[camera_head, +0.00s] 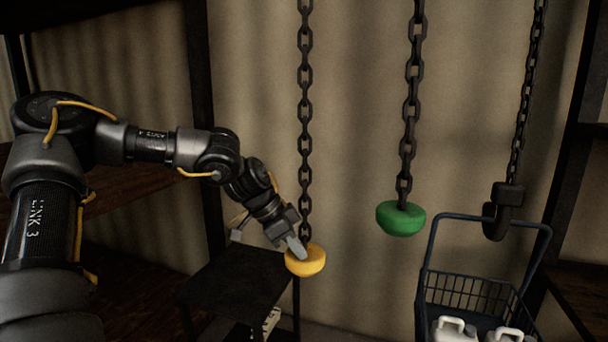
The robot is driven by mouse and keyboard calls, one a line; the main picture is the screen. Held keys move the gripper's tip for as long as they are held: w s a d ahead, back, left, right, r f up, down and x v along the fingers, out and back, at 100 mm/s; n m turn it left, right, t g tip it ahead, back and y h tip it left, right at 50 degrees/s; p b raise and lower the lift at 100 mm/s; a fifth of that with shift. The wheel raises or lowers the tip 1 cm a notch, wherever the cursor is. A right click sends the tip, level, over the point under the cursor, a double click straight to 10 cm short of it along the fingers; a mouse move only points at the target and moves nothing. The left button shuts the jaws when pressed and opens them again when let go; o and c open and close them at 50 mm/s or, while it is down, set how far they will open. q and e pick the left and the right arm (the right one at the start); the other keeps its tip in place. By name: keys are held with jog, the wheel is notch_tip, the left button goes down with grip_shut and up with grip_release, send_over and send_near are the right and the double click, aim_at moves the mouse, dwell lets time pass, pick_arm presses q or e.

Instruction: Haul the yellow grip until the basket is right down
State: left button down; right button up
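The yellow grip (307,262) hangs at the end of a dark chain (305,120) near the middle of the view. My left gripper (298,247) reaches down to it from the upper left, and its fingertips are at the grip's top left side. I cannot tell whether the fingers are closed on it. The basket (470,294) is blue wire with a tall handle and holds white jugs (453,330). It is at the lower right, its bottom cut off by the picture edge. A dark hook (496,215) on a chain is at its handle. My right gripper does not show.
A green grip (400,218) hangs on another chain between the yellow grip and the basket. A small dark table (236,283) stands below and left of the yellow grip. Shelves (130,190) stand at the left, and a dark rack is at the right edge.

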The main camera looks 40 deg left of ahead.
pick_arm(q)
notch_tip(320, 180, up, 4)
jog(key=p, duration=0.3)
jog(key=shift+r, duration=0.7)
notch_tip(320, 180, up, 5)
jog(key=p, duration=0.3)
jog(key=shift+p, duration=0.4)
